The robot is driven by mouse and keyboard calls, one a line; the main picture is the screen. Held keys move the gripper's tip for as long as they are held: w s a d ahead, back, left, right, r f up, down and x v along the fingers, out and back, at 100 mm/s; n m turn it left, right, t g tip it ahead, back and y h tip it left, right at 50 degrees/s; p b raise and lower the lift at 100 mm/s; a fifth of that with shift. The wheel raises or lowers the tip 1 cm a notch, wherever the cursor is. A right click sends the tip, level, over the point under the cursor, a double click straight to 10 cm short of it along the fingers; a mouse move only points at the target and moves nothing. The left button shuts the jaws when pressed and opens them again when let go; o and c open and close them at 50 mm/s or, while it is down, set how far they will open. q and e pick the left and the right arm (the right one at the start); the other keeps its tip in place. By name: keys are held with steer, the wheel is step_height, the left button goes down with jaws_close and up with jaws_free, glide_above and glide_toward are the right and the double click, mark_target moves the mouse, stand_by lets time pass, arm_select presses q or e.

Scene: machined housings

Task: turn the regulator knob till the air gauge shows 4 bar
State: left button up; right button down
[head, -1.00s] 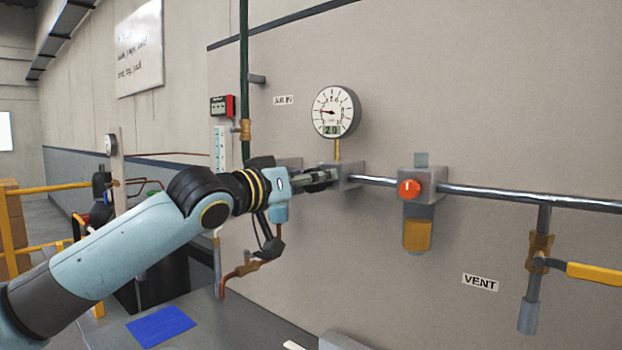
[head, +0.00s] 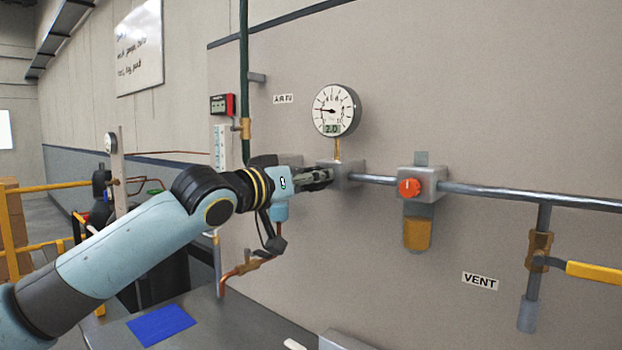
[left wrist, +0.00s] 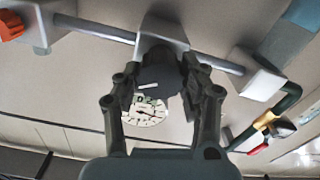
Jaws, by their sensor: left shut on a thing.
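The round white air gauge (head: 336,108) sits on a brass stem above a grey regulator block (head: 351,173). Its display reads 2.0, and its needle points left. It also shows upside down in the left wrist view (left wrist: 150,114). The dark regulator knob (left wrist: 157,76) with a white mark sticks out of the block, between the fingers. My left gripper (head: 328,175) is shut on the knob, one finger on each side, as the left wrist view shows (left wrist: 163,84). In the head view the knob is mostly hidden by the fingers. My right gripper is not in view.
A steel pipe (head: 480,189) runs right from the block to a second unit with an orange knob (head: 409,188) and an amber bowl (head: 417,234). A yellow lever valve (head: 596,273) is at the far right, near a VENT label (head: 480,281). A green pipe (head: 244,80) rises at the left.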

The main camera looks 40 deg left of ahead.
arm_select(q)
steer(key=shift+m, duration=0.3)
steer(key=shift+r+m+p, duration=0.1)
steer(key=shift+m+p, duration=0.35)
steer(key=shift+m, duration=0.55)
steer(key=m, duration=0.2)
steer(key=shift+m, duration=0.4)
steer(key=m, duration=0.2)
steer(key=shift+d+m, duration=0.1)
steer(key=shift+m, duration=2)
steer(key=o, duration=1.2)
